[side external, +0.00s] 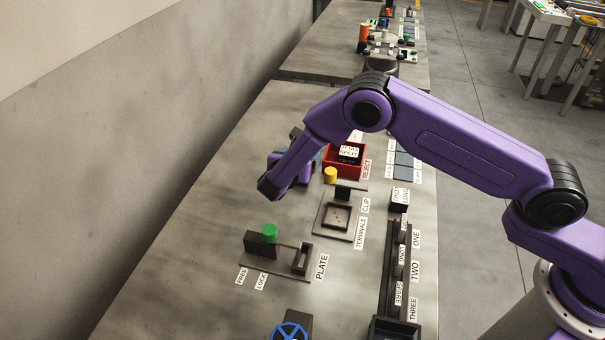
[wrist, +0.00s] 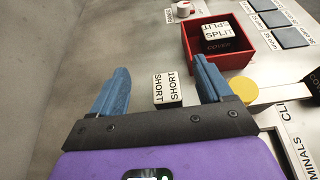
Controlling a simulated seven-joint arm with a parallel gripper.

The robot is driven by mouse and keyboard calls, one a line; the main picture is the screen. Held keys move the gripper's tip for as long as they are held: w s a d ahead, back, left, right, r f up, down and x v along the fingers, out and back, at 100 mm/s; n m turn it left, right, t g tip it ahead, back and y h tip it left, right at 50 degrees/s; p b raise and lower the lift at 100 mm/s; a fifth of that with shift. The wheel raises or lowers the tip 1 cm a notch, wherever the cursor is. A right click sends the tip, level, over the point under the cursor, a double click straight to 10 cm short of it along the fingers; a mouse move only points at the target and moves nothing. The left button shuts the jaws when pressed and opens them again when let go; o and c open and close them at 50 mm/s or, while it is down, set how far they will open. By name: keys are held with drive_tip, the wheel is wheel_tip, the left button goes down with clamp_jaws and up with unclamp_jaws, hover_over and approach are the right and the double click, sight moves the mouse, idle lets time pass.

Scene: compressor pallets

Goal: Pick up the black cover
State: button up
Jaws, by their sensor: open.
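The fingers are apart with nothing held. Another dark block (wrist: 219,36) topped SPLIT is in the red bin (wrist: 250,65). In the side external view my gripper (side external: 290,162) is left of the bin, its fingertips partly hidden by my arm.
The yellow knob (side external: 330,175) stands close right of my gripper, by the clip and terminals fixture (side external: 337,216). The plate fixture with a green knob (side external: 269,233) is nearer. A dark rail (side external: 400,262) runs along the right. The table's left strip is clear.

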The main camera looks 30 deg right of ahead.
hover_over(300, 187)
drive_tip(key=shift+a+f, duration=0.2)
drive_tip(key=shift+f, duration=1.9)
wheel_tip(300, 187, down, 3)
drive_tip(key=shift+d+f, duration=0.15)
drive_tip(key=shift+w+d+f, duration=0.1)
drive_tip(key=shift+w+d, duration=0.35)
drive_tip(key=shift+w+d+f, duration=0.25)
drive_tip(key=shift+w+d, duration=0.15)
drive_tip(key=shift+w, duration=0.05)
drive_tip(key=c, duration=1)
drive_tip(key=shift+c, duration=0.3)
drive_tip(key=shift+r, duration=0.1)
